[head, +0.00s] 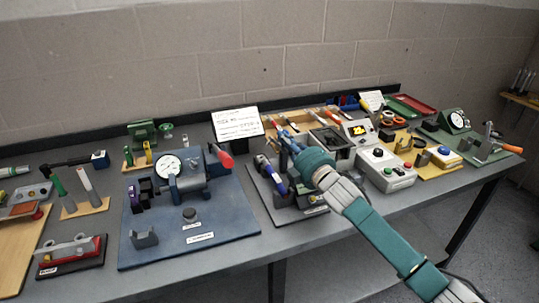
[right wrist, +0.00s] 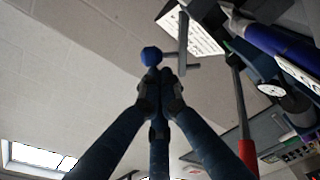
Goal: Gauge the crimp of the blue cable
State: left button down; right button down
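My right gripper (head: 284,137) reaches in from the lower right, over the middle of the bench. In the right wrist view its dark blue fingers (right wrist: 160,82) are drawn together at the tips. A small blue ball (right wrist: 151,55) shows just at the tips, beside a thin grey T-shaped piece (right wrist: 182,45); I cannot tell whether the fingers hold it. I cannot make out the blue cable for certain. A gauge with a round white dial (head: 172,165) and a red-ended lever stands on a blue base plate (head: 228,222), left of the gripper. My left gripper is not in view.
A purple-blue cylinder (head: 279,183) stands close below the gripper. A white card (head: 237,123) stands behind.

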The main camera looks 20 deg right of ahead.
jog(key=shift+d+m, duration=0.25)
jog(key=shift+m, duration=0.35)
jog(key=shift+d+m, duration=0.5)
jog(key=shift+m, duration=0.4)
jog(key=shift+w, duration=0.1)
jog(key=shift+r, duration=0.1)
